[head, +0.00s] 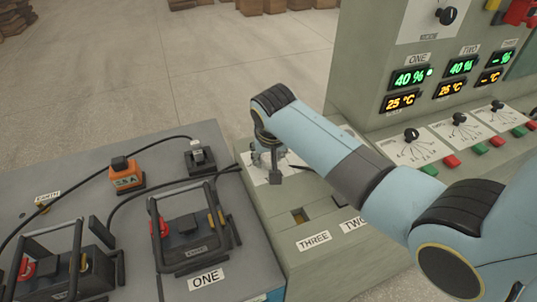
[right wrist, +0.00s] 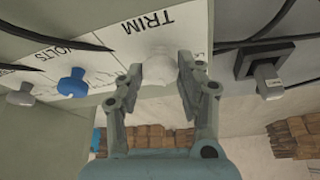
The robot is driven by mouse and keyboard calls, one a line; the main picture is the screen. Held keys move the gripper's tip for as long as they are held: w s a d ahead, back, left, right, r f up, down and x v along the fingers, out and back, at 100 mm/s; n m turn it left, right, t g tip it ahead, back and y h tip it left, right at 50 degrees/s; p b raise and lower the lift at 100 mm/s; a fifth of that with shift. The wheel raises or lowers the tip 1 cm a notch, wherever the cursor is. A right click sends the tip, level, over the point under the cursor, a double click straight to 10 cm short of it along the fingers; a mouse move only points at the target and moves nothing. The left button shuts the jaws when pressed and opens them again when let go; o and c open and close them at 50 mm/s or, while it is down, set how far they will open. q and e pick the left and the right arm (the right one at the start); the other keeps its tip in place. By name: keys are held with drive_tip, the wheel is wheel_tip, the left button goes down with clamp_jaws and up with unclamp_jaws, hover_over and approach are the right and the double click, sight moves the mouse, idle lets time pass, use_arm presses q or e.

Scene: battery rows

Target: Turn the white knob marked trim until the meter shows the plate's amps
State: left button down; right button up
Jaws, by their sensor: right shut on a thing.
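The white knob (right wrist: 157,68) sits on a pale panel under the upside-down word TRIM (right wrist: 150,20) in the right wrist view. My right gripper (right wrist: 158,80) is shut on this knob, one finger on each side. In the head view my right gripper (head: 270,168) points down at the panel beside the grey bench, and the knob is hidden there. An orange block (head: 125,180) on the bench carries a small label that seems to read 2.5 A. I cannot make out an amps meter in either view. My left gripper is out of view.
A blue knob (right wrist: 72,82) by VOLTS and a grey knob (right wrist: 20,95) stand beside the white one. Battery ONE (head: 190,235) stands on the bench. Displays (head: 410,78) show 40 % and 25 °C.

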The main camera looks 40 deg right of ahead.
drive_tip(key=n+p, duration=0.2)
drive_tip(key=p, duration=0.1)
drive_tip(key=shift+s+d+r+y, duration=0.1)
drive_tip(key=shift+r+y, duration=0.15)
drive_tip(key=shift+y, duration=0.15)
drive_tip(key=shift+f+n+t+y+p, duration=0.25)
drive_tip(key=shift+n+t+p, duration=0.2)
drive_tip(key=shift+n, duration=0.55)
drive_tip(key=o, duration=1.1)
drive_tip(key=shift+r, duration=0.1)
drive_tip(key=v, duration=1.1)
drive_tip(key=shift+r, duration=0.4)
